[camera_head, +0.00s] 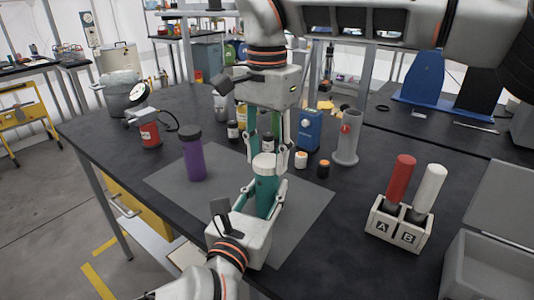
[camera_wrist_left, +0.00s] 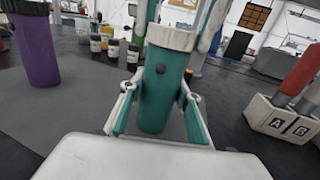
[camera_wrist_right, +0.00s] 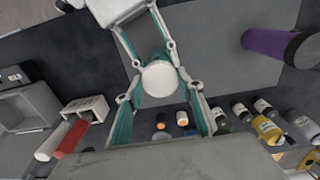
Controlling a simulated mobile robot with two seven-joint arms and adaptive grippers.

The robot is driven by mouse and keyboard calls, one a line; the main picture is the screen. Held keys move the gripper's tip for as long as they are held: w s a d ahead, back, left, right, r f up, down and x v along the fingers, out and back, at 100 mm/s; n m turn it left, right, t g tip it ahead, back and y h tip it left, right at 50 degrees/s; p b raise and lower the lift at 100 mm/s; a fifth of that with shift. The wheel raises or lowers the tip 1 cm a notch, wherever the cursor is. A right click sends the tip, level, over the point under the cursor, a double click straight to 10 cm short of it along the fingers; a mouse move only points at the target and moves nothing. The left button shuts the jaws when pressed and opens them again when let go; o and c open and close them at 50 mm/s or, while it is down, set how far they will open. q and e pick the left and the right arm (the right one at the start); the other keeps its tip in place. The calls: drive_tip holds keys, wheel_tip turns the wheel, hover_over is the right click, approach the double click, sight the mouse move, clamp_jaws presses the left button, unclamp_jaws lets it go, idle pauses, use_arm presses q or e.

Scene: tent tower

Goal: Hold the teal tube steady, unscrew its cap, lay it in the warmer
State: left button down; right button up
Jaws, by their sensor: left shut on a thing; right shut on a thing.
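The teal tube (camera_head: 266,197) stands upright above the grey mat, with its white cap (camera_head: 264,163) on top. My left gripper (camera_head: 262,188) comes from the front and is shut around the tube's body. The left wrist view shows the tube (camera_wrist_left: 158,95) between both fingers, with the cap (camera_wrist_left: 172,38) above. My right gripper (camera_head: 264,157) points down from above and is shut on the cap. The right wrist view shows the cap (camera_wrist_right: 160,78) end-on between its fingers. A grey box (camera_head: 486,268) with a raised lid, possibly the warmer, is at the right.
A purple bottle (camera_head: 193,155) stands left on the mat (camera_head: 305,215). A holder marked A and B (camera_head: 398,228) with red and white tubes stands right. Small jars (camera_head: 301,160), a blue box (camera_head: 309,130) and a grey cylinder (camera_head: 346,143) stand behind. The table between mat and holder is clear.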

sight(267, 160)
drive_tip(key=shift+r, duration=0.2)
drive_tip(key=shift+r, duration=0.95)
drive_tip(key=shift+r, duration=2)
use_arm(q)
drive_tip(key=c, duration=1.4)
unclamp_jaws()
